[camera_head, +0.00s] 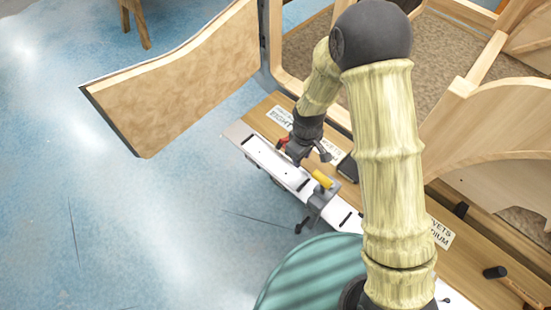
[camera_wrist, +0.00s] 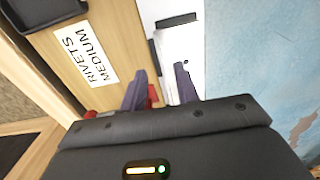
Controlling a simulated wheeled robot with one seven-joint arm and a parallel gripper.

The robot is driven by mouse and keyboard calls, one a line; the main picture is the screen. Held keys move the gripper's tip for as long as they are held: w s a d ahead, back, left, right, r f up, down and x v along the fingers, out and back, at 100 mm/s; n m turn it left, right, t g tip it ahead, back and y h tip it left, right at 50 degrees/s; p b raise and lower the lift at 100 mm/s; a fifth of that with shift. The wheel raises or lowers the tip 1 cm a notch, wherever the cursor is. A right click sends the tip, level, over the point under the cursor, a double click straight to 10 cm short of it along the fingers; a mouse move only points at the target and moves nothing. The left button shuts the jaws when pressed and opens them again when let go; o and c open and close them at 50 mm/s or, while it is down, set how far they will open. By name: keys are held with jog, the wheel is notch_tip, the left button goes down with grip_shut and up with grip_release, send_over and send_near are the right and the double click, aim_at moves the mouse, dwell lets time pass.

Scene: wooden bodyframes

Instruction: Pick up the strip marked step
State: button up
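No marking reading "step" is legible in either view. A long white strip (camera_head: 262,155) with dark slots runs along the front edge of a wooden bench; I cannot tell if it is the task's strip. In the wrist view the white strip (camera_wrist: 182,48) lies beyond my fingertips. My gripper (camera_head: 303,153) is over the bench near the strip. Its two dark fingers (camera_wrist: 160,84) stand apart, with a small red part (camera_wrist: 153,96) beside the left finger and part of the strip showing between them. Nothing is visibly gripped.
A yellow-handled grey clamp (camera_head: 322,180) sits on the strip. White labels lie on the wooden bench (camera_head: 262,117), one reading "RIVETS MEDIUM" (camera_wrist: 86,55). A dark box (camera_wrist: 45,10) is at the wrist view's top left. A hammer (camera_head: 515,285) lies at the lower right. Blue floor is open at left.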

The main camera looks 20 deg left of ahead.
aim_at(301, 168)
jog(key=shift+f, duration=0.1)
jog(key=shift+s+d+f+p, duration=0.1)
jog(key=shift+f+p, duration=0.15)
jog(key=shift+f, duration=1.05)
jog(key=shift+d+f+p, duration=0.1)
jog(key=shift+f+p, duration=0.15)
jog(key=shift+f, duration=1)
grip_shut()
